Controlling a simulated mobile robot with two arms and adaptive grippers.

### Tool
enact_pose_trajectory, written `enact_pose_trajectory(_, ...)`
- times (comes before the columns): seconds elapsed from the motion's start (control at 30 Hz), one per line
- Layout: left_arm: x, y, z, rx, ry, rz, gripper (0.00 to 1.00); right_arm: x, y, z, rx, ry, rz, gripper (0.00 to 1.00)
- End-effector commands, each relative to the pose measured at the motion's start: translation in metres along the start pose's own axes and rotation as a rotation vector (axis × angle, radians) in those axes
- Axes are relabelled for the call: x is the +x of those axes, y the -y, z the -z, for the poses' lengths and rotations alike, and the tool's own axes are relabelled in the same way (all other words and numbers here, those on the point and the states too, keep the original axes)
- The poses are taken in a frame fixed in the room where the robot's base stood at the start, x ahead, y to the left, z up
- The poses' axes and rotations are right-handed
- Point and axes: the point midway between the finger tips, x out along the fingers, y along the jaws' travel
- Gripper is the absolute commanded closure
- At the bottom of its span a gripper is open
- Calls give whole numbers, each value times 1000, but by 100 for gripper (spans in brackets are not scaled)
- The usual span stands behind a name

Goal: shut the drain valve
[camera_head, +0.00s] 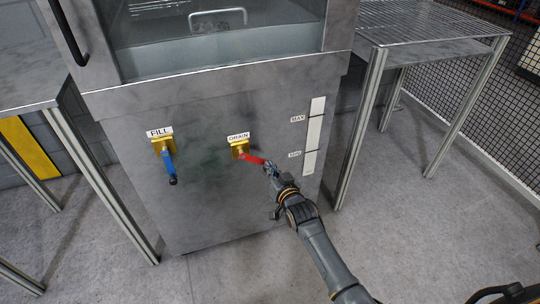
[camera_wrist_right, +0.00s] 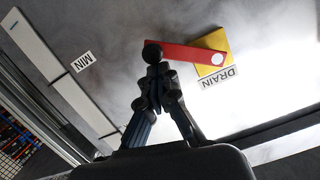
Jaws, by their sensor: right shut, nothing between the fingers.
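The drain valve is a yellow body (camera_head: 240,148) under a DRAIN label (camera_head: 238,137) on the front of the grey tank. Its red handle (camera_head: 252,159) points right and slightly down from the body. In the right wrist view the red handle (camera_wrist_right: 185,53) runs sideways from the yellow body (camera_wrist_right: 213,42) to a black knob (camera_wrist_right: 152,52) at its free end. My right gripper (camera_head: 270,168) is shut and empty, with its tips at the knob end. In the wrist view the fingertips (camera_wrist_right: 157,75) overlap the knob; I cannot tell whether they touch. My left gripper is not in view.
A fill valve with a blue handle (camera_head: 169,166) hanging down is to the left. A level strip (camera_head: 314,135) with MAX and MIN labels is to the right. Metal tables flank the tank, the right one with a slatted top (camera_head: 425,25). The floor in front is clear.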

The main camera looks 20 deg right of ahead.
Motion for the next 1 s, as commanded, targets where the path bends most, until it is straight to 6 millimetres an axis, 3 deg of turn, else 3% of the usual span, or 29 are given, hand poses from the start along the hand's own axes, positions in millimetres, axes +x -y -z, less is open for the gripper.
enact_pose_trajectory(0.17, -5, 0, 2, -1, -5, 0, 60, 2, 2, -15, 164, 2, 29, 100)
enact_pose_trajectory(0.37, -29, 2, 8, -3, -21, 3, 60, 5, 7, -30, 352, 2, 63, 100)
enact_pose_trajectory(0.73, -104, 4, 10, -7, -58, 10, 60, 9, 21, -49, 673, 1, 120, 100)
enact_pose_trajectory(1.0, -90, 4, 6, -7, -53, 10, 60, 10, 31, -55, 830, 0, 148, 100)
